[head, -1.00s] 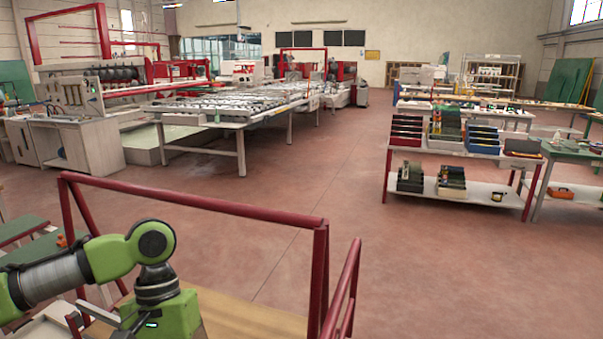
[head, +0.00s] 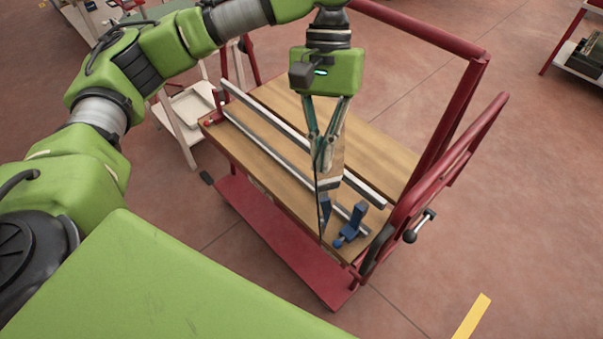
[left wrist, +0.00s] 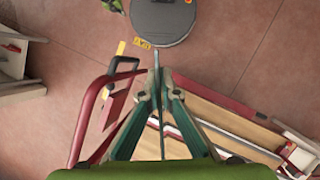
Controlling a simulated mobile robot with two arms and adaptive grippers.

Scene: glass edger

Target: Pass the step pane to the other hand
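My left gripper (head: 323,165) hangs over the wooden-topped trolley in the head view, pointing down. Its two fingers are closed together on the step pane (head: 319,195), a thin sheet seen almost edge-on as a dark line below the fingertips. In the left wrist view the fingers (left wrist: 158,98) press on both sides of the step pane (left wrist: 156,65), which stands out past the tips as a narrow strip. The pane's faces and outline are hard to make out. Whether its lower edge touches the trolley cannot be told. My right gripper is not in view.
The red trolley (head: 280,245) has a wooden top (head: 385,150), pale rails (head: 268,135) and a blue clamp (head: 351,226) near its front corner. A red tubular frame (head: 462,110) and side handle (head: 450,160) rise at the right. Red floor (head: 520,220) lies open beyond.

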